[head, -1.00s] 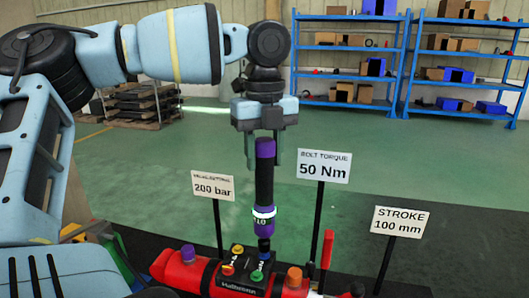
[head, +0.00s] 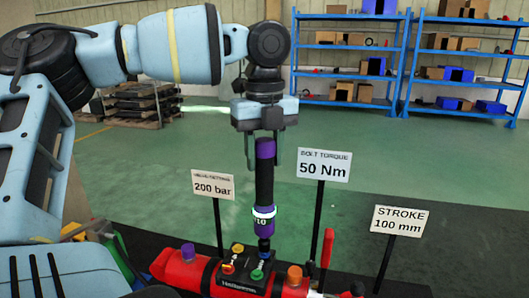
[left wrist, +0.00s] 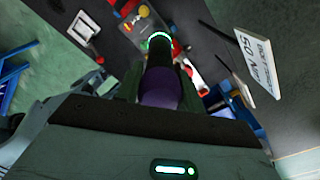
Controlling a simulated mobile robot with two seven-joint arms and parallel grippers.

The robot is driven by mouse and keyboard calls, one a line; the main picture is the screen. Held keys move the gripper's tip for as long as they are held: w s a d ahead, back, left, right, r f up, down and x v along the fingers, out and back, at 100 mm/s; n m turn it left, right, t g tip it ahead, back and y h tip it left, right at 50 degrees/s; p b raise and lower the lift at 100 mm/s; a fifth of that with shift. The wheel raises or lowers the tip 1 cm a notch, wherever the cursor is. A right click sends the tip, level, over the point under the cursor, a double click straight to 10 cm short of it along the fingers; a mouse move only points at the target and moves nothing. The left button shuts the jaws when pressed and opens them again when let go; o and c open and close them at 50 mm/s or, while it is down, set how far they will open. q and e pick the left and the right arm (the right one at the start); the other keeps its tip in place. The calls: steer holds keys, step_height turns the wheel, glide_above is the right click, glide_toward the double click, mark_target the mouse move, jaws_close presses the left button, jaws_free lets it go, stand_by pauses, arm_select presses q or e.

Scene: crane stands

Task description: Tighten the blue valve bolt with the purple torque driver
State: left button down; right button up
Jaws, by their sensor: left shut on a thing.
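The purple torque driver (head: 265,185) has a black grip, purple ends and a lit ring near its lower end. It stands upright, tip down, over the black valve block on the red unit. My left gripper (head: 264,150) is shut on its upper end; in the left wrist view the driver (left wrist: 160,88) points away between the fingers. A small blue part, which looks like the blue valve bolt (head: 264,254), shows right under the driver's tip. The tip appears to meet it, but the contact is too small to be sure. My right gripper is not in view.
The red unit (head: 184,272) carries yellow, red and green knobs and purple and orange caps. Signs stand close by: 200 bar (head: 213,186), 50 Nm (head: 324,166) and 100 mm (head: 399,223). Blue shelves (head: 347,104) stand far back, with open floor before them.

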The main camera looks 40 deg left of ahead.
mark_target(265, 139)
arm_select(q)
steer(key=shift+f, duration=0.65)
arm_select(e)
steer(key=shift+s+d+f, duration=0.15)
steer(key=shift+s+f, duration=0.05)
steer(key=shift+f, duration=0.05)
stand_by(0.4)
arm_select(q)
steer(key=shift+f, duration=0.1)
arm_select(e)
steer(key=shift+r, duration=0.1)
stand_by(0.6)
arm_select(q)
steer(key=shift+f, duration=0.15)
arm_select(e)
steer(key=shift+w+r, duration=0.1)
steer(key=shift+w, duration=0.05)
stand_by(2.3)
arm_select(q)
steer(key=shift+r, duration=1.35)
steer(key=shift+r+p, duration=0.45)
steer(key=shift+r, duration=0.85)
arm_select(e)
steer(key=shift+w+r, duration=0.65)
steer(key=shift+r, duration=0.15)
